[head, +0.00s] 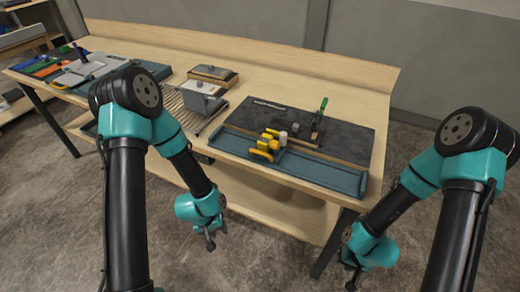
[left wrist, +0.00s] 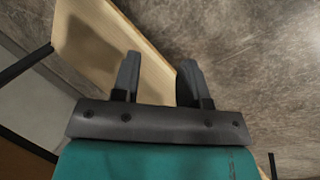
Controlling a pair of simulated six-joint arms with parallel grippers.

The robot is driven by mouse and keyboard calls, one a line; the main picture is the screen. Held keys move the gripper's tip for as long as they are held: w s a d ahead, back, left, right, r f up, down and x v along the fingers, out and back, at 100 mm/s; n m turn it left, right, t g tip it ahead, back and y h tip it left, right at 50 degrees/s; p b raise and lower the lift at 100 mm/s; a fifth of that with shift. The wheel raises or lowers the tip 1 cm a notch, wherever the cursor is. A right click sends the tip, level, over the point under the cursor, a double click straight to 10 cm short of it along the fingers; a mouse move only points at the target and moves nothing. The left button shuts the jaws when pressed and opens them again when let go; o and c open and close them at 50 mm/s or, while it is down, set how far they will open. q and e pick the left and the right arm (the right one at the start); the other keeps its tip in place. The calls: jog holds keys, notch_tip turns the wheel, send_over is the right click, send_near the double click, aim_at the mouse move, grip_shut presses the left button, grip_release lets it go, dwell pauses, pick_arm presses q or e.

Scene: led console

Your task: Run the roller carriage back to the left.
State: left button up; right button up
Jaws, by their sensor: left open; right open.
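A yellow piece with rounded, roller-like parts (head: 265,146), which looks like the roller carriage, sits at the left-middle of a long teal tray or rail (head: 325,174) on the table. Its exact shape is too small to tell. My left gripper (head: 213,238) hangs in front of the table edge, below and to the left of the yellow piece, apart from it. It is open and empty, and its two fingers stand apart in the left wrist view (left wrist: 160,82). My right gripper (head: 352,274) is open, low in front of the table's right end, touching nothing visible.
Behind the tray lies a dark board (head: 345,132) with a green-handled tool (head: 321,108) and a white piece (head: 293,128). A slatted rack (head: 175,102), a grey box (head: 199,97) and a wooden-based block (head: 212,74) stand left of it. The table's right end (head: 378,165) is bare.

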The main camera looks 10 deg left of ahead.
pick_arm(q)
jog(key=w+d+r+n, duration=0.1)
jog(key=w+r+n, duration=0.3)
jog(key=w+r, duration=0.6)
jog(key=n, duration=0.5)
send_near(257, 152)
jog(key=a+f, duration=0.2)
jog(key=a, duration=0.3)
notch_tip(257, 152, up, 10)
jog(key=d+n+h, duration=0.1)
jog(key=n, duration=0.1)
jog(key=shift+s, duration=0.15)
jog(key=shift+f, duration=0.1)
jog(key=x, duration=1.7)
jog(key=shift+d+f, duration=0.15)
grip_shut()
